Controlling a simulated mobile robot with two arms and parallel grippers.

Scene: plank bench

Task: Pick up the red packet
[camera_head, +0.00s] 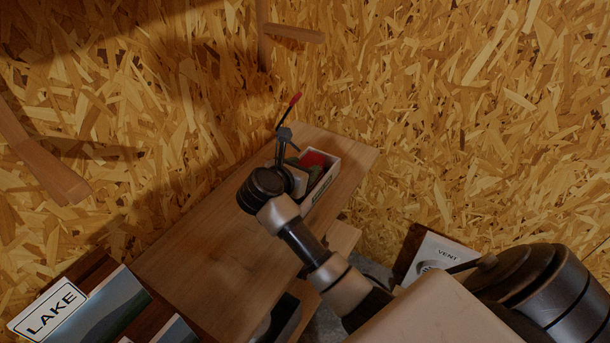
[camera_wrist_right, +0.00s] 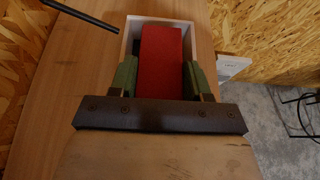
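The red packet (camera_head: 318,158) is in a small white open box (camera_head: 327,184) near the far end of the wooden bench. In the right wrist view the red packet (camera_wrist_right: 161,60) lies between the two green fingers of my right gripper (camera_wrist_right: 161,78). The fingers are spread, one along each side of the packet; whether they touch it cannot be told. In the head view my right gripper (camera_head: 304,167) reaches into the box from the left. The packet's lower part is hidden by the box and gripper. My left gripper is not in view.
A tool with a dark lever and red tip (camera_head: 295,98) stands beside the box, close to my right gripper. The bench top (camera_head: 205,260) is bare nearer me. A LAKE sign (camera_head: 50,314) is at lower left, a VENT sign (camera_head: 440,256) at right. Chipboard walls stand close behind.

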